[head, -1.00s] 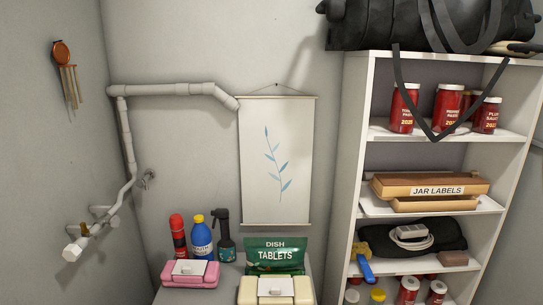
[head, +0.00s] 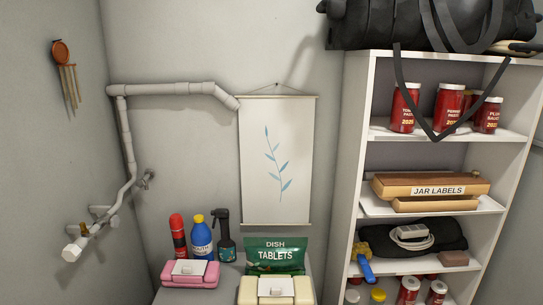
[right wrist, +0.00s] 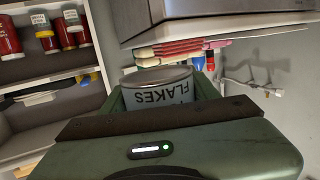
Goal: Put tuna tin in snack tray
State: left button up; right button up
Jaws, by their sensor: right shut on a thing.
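The tuna tin (right wrist: 158,78) shows in the right wrist view as a round metal can with a grey label. "FLAKES" reads upside down in that picture. My right gripper (right wrist: 163,93) is shut on it, with a green finger on either side; the gripper's green body hides its near part. Neither gripper nor the tin shows in the head view. I cannot make out a snack tray in either view.
In the head view, a pink container (head: 190,274), a cream container (head: 275,291), bottles and a dish tablets bag (head: 275,255) crowd a grey surface. A white shelf (head: 352,170) with jars and boxes stands at right. Pipes run along the left wall.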

jog(key=d, duration=0.2)
jog(key=shift+d, duration=0.3)
jog(key=w+a+r+n+g+y, duration=0.1)
jog(key=a+r, duration=0.3)
jog(key=r, duration=0.4)
jog(key=w+a+r+n+y, duration=0.1)
jog(key=a+r+y, duration=0.15)
jog(key=r, duration=0.45)
jog(key=shift+w+d+r+m+t+h, duration=0.65)
jog(key=shift+r+m+t+h, duration=0.65)
jog(key=shift+r+m+h, duration=4.8)
notch_tip(320, 180, down, 9)
jog(key=n+y+b, duration=0.2)
jog(key=n+b, duration=0.3)
jog(key=b, duration=0.7)
